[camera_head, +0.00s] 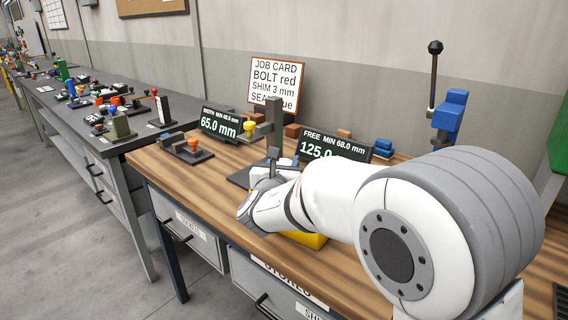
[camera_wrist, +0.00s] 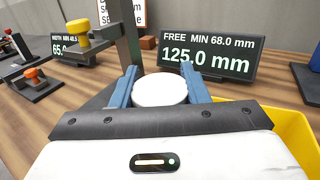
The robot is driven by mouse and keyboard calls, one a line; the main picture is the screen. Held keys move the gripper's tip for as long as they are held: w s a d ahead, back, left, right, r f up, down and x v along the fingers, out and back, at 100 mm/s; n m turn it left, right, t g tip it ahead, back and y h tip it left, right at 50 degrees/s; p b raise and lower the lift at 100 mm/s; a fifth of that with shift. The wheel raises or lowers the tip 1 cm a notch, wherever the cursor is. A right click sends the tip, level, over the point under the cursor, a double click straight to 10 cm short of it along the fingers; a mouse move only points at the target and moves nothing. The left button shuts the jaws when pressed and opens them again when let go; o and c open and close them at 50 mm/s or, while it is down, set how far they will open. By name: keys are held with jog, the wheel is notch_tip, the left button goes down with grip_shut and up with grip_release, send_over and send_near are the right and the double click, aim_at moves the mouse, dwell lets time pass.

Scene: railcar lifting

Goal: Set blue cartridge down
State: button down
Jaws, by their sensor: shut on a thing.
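My gripper (camera_wrist: 160,90) is shut on a round piece with a white top (camera_wrist: 159,91), which I take for the blue cartridge. Its top sits between two blue-grey fingers in the wrist view, and its lower body is hidden. In the head view my gripper (camera_head: 274,168) is over the wooden workbench, close to a dark base and an upright post (camera_head: 273,122). I cannot tell whether the cartridge touches anything below it.
A display reading 125.0 mm (camera_head: 334,147) stands behind my gripper; another reads 65.0 mm (camera_head: 220,123). A yellow-knobbed fixture (camera_head: 249,128) and an orange-knobbed one (camera_head: 193,146) stand left. A yellow bin (camera_wrist: 288,125) lies right in the wrist view.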

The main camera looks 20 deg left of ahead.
jog(key=shift+f, duration=0.15)
jog(key=c, duration=0.8)
grip_release()
jog(key=shift+r+p, duration=0.75)
jog(key=s, duration=0.8)
jog(key=s+d, duration=0.1)
jog(key=s, duration=0.3)
jog(key=shift+f+b, duration=0.1)
jog(key=shift+b, duration=0.25)
jog(key=shift+d, duration=0.1)
